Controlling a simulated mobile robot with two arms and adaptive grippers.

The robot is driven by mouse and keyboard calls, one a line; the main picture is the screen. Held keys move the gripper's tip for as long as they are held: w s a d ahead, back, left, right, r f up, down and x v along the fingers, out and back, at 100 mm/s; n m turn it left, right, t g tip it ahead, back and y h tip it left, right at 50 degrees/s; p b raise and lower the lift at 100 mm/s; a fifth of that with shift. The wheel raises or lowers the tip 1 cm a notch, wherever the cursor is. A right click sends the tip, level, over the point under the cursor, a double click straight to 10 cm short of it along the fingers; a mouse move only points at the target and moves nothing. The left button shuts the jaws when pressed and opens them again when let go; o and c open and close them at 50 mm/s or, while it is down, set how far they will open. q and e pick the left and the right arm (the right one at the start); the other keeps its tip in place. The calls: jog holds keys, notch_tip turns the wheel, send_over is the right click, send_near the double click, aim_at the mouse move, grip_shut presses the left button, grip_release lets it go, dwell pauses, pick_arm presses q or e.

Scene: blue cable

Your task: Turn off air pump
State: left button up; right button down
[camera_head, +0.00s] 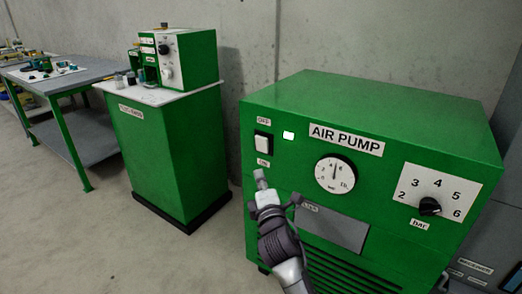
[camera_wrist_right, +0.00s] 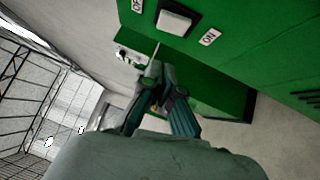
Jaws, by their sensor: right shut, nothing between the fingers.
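The green air pump (camera_head: 375,110) stands at the right in the head view, with an "AIR PUMP" label on its front. Its white rocker switch (camera_head: 263,143) is at the upper left of the front, with an "OFF" label above and an "ON" label below. A small white light (camera_head: 288,135) shows to its right. The switch also shows at the top of the right wrist view (camera_wrist_right: 174,20). My right gripper (camera_head: 260,178) is shut and empty, its tip just below the "ON" label in the head view. In the wrist view, the fingertips are below the switch, apart from it. My left gripper is out of view.
The pump front also carries a gauge (camera_head: 335,174) and a black pressure knob (camera_head: 429,206). A green cabinet (camera_head: 165,160) with a device (camera_head: 185,58) on top stands to the left. A workbench (camera_head: 60,80) is farther left. The floor between is clear.

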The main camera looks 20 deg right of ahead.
aim_at(259, 141)
jog(key=w+d, duration=0.1)
jog(key=w, duration=0.3)
jog(key=w+d+r+b, duration=0.1)
jog(key=w+d, duration=0.1)
jog(key=w, duration=0.2)
jog(key=w+d+b, duration=0.1)
jog(key=w, duration=0.3)
jog(key=shift+d+r, duration=0.15)
jog(key=shift+r, duration=0.1)
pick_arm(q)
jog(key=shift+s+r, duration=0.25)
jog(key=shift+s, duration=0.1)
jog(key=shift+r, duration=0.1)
pick_arm(e)
jog(key=shift+r, duration=0.1)
